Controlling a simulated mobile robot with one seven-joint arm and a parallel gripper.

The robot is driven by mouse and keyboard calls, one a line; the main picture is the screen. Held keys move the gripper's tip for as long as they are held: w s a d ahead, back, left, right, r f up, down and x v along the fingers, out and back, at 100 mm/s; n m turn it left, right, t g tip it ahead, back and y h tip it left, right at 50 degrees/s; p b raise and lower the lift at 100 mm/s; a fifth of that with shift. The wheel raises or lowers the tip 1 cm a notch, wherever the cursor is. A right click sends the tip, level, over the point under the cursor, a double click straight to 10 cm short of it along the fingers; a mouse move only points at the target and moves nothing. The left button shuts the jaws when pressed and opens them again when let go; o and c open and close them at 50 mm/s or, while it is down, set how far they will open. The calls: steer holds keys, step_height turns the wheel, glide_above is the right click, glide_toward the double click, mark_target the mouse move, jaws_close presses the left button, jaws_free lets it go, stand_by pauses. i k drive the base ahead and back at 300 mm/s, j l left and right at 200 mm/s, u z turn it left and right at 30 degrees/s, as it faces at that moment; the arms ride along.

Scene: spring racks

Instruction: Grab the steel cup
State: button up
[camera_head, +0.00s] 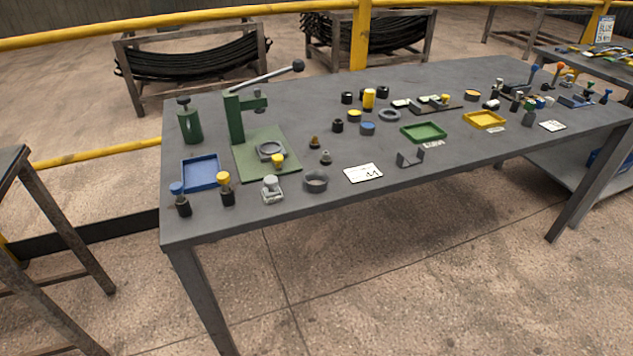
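A small grey open-topped round piece (316,182), which looks like the steel cup, stands upright near the front edge of the dark grey table (300,210), left of the middle. Its dark inside faces up and nothing covers it. It is small in the picture, so its material is hard to tell. My gripper is not in view.
A silver-grey fitting (272,189) stands close left of the cup, and a white card (363,173) lies to its right. A green lever press (236,118), blue tray (201,173), green tray (423,131) and yellow tray (484,119) share the table. A yellow rail (215,15) runs behind.

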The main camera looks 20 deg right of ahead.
mark_target(315, 181)
steer(key=i+j+z, duration=0.15)
steer(key=i+j, duration=0.6)
steer(key=j+z, duration=0.15)
steer(key=z, duration=1.45)
